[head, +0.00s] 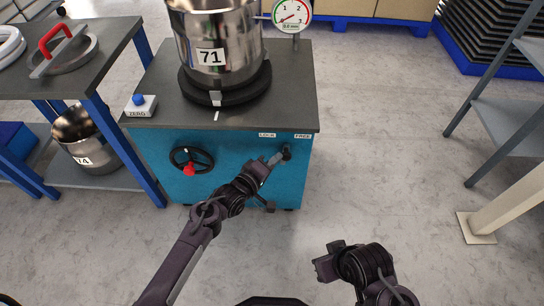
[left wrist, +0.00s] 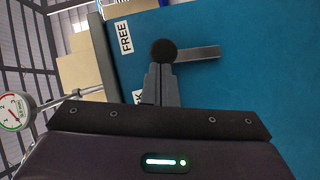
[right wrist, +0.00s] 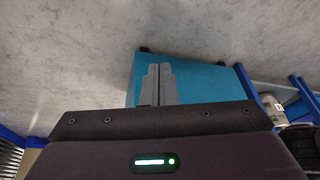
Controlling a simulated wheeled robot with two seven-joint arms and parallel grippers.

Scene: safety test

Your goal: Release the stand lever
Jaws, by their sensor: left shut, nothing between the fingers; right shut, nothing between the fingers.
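The stand (head: 235,185) is a teal cabinet with a dark top. Its lever (head: 287,152) is on the front at the upper right, below the LOCK label (head: 267,135) and FREE label (head: 303,136). In the left wrist view the lever (left wrist: 198,54) is a grey bar with a round black knob (left wrist: 164,51) at one end. The FREE label (left wrist: 125,38) shows there; LOCK is mostly hidden. My left gripper (head: 277,158) is shut and empty, its tips right beside the knob; contact cannot be told. My right gripper (head: 318,268) is shut and empty, low in front of the stand.
A steel pot marked 71 (head: 218,38) stands on a black round plate on the stand. A gauge (head: 291,14), a ZERO button (head: 140,105) and a handwheel with a red knob (head: 191,160) are close by. A bench (head: 90,60) stands left.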

